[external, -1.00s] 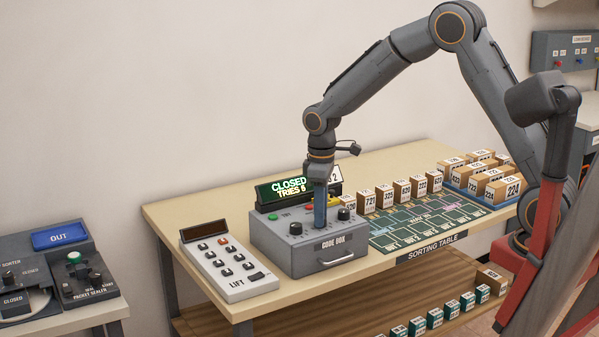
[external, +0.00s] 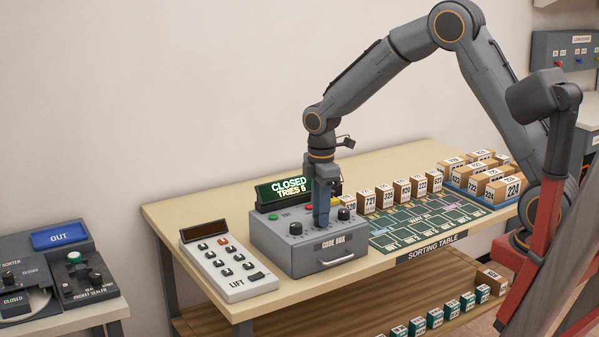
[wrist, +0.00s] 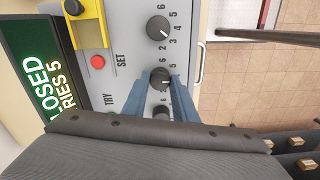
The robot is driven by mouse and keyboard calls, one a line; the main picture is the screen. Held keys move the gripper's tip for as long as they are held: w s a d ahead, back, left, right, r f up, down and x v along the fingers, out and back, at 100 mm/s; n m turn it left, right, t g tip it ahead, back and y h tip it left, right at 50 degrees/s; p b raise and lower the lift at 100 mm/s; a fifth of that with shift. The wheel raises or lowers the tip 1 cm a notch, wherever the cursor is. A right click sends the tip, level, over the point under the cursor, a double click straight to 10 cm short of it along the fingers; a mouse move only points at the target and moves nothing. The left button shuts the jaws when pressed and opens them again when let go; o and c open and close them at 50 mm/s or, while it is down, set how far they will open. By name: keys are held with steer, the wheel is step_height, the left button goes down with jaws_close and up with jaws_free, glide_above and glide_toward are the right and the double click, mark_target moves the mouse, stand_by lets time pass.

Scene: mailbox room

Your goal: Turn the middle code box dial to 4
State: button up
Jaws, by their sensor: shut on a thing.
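The grey code box (external: 272,250) sits on the table with its dials on top. My gripper (external: 320,224) points down at it, and its blue fingers are shut around the middle dial (wrist: 161,76). In the wrist view the fingers stand on either side of this black dial. Its white mark shows, but the number it points to is too small and partly covered to tell. Another dial (wrist: 158,28) is clear of the fingers, with numbers around it. The third dial (wrist: 161,109) is partly hidden by my wrist. The green display (external: 286,188) reads CLOSED and TRIES 5.
A red button (wrist: 97,62) and a yellow part (wrist: 88,22) are on the box top beside the dials. A LIFT keypad (external: 222,265) lies to the left. Numbered cartons (external: 402,188) and a green sorting mat (external: 428,226) are to the right.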

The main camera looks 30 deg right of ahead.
stand_by(0.3)
steer(key=o, duration=1)
steer(key=shift+o, duration=0.2)
steer(key=shift+r, duration=0.1)
step_height(320, 180, up, 8)
steer(key=shift+f+b, duration=0.15)
steer(key=shift+b, duration=0.85)
steer(key=s+d+f+m, duration=0.4)
steer(key=s+d+m, duration=0.4)
steer(key=d, duration=0.3)
steer(key=s+d+f+m+t, duration=0.1)
steer(key=s+d+f+m, duration=0.4)
steer(key=s+d, duration=0.6)
steer(key=m, duration=0.2)
steer(key=shift+d+f+m, duration=0.25)
steer(key=shift+m, duration=0.15)
